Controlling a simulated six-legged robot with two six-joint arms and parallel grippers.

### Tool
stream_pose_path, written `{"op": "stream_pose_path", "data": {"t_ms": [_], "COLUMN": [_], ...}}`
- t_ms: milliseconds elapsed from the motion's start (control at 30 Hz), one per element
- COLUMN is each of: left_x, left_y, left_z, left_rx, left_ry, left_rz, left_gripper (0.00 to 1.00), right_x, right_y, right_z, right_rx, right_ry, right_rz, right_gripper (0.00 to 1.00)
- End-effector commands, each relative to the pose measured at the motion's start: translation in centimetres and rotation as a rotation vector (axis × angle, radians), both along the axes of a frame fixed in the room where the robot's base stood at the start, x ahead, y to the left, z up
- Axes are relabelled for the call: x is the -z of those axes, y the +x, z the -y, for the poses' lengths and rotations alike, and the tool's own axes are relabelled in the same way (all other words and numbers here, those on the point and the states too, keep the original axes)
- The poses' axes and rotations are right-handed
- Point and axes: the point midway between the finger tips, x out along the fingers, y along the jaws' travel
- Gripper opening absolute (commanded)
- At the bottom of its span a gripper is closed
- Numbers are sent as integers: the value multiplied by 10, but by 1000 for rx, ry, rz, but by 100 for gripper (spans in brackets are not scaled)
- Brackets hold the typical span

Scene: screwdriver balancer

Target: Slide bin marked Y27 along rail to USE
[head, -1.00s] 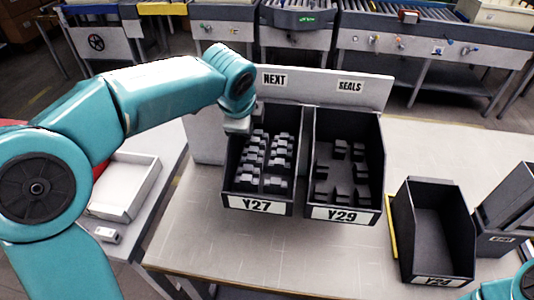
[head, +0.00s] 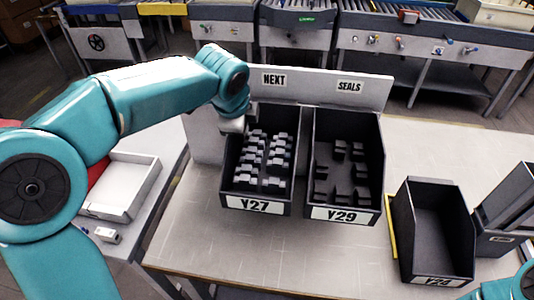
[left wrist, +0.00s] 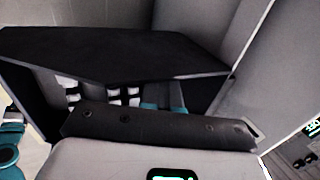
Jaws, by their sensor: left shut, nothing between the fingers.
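The bin marked Y27 (head: 254,206) is a dark open bin holding several small grey parts. It stands against the white back panel (head: 310,88), under the sign NEXT (head: 274,79). My left gripper (head: 232,125) is at the bin's upper left side, shut with nothing between its fingers. Whether it touches the bin wall is unclear. In the left wrist view a dark bin wall (left wrist: 110,52) fills the upper middle, close to the gripper. My right gripper is out of view.
Bin Y29 (head: 340,214) stands right beside Y27 under the sign SEALS (head: 349,86). An empty dark bin (head: 432,281) stands farther right. A white tray (head: 122,188) is on the left side table. The table (head: 215,240) is clear in front and left of Y27.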

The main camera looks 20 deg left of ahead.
Motion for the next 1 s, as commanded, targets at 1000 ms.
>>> {"op": "stream_pose_path", "data": {"t_ms": [1000], "left_x": [-1], "left_y": [-14], "left_z": [-51], "left_rx": [-3], "left_ry": [2], "left_rz": [0], "left_gripper": [0], "right_x": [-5], "right_y": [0], "right_z": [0], "right_rx": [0], "right_ry": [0], "right_rz": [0], "right_gripper": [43]}}
